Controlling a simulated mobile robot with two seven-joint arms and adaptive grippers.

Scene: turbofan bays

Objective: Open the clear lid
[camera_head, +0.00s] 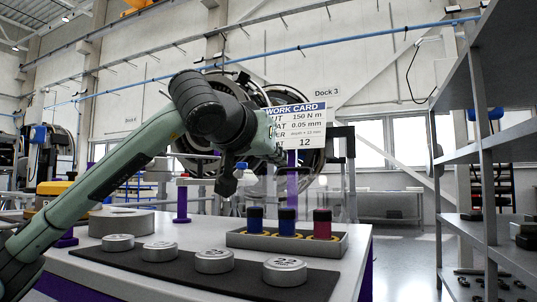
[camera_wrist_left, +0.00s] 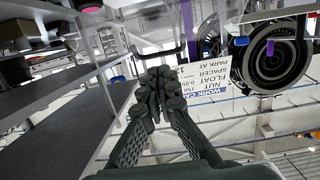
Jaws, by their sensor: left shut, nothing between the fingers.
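My left gripper (camera_head: 228,185) is raised above the workbench, with its fingers pointing down in the head view. In the left wrist view its fingers (camera_wrist_left: 160,88) are together and hold nothing. A clear panel, which looks like the clear lid (camera_wrist_left: 158,22), shows at the top of the left wrist view, with a dark bar along its edge. The fingertips are near that bar in the picture; I cannot tell whether they touch. In the head view the lid is hard to make out against the background. My right gripper is not in view.
A grey tray (camera_head: 332,253) holds black, blue and dark red capped pieces. Several metal discs (camera_head: 285,270) lie on a dark mat (camera_head: 165,268). A work card (camera_head: 295,127) stands behind my arm. Grey shelving (camera_head: 487,150) stands at the right.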

